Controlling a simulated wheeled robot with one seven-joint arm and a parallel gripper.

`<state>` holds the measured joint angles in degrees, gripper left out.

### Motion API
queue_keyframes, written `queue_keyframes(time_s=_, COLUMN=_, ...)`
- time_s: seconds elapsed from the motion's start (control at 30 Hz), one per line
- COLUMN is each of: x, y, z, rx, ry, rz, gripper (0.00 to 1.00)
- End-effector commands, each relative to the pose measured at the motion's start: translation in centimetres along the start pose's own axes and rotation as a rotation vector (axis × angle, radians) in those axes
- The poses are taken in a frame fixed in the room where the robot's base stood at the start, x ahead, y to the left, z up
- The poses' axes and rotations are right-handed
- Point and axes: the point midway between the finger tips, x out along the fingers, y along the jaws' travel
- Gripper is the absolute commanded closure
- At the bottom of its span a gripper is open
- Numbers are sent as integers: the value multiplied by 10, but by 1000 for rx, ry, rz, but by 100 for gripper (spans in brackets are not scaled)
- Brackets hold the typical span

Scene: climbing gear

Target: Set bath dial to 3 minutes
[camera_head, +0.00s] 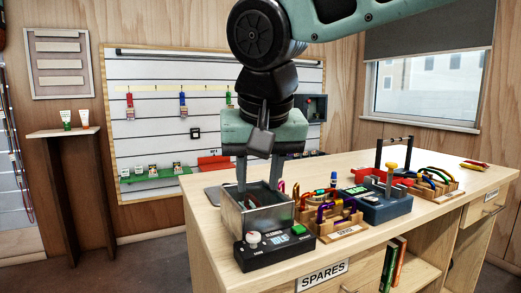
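The bath is a grey open metal tank (262,219) at the front left corner of the wooden table. A black control box (275,252) is on its front side. The box carries a pale round dial (253,238) with a red mark and a small green display (291,231) that appears to read IDLE. The dial's setting is too small to read. My gripper (259,177) points down over the tank, behind and above the dial. Its two fingers are spread apart, with the tips at or inside the tank's opening. I see nothing held between them. The dial is not touched.
Right of the bath, a wooden rack (336,231) holds coloured carabiners. A blue device (377,205) and another carabiner rack (431,182) stand farther right. A SPARES label (322,275) is on the table front. The space in front of the control box is free.

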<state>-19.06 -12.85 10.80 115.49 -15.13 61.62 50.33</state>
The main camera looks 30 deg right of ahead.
Motion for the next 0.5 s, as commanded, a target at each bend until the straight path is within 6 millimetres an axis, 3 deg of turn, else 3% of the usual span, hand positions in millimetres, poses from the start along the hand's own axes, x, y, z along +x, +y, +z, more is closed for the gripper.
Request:
queue_keyframes(time_s=0.2, x=-32, y=0, z=-1, rx=0, ry=1, rz=0, gripper=64)
queue_keyframes(time_s=0.5, x=-39, y=0, z=0, rx=0, ry=0, rz=1, gripper=64)
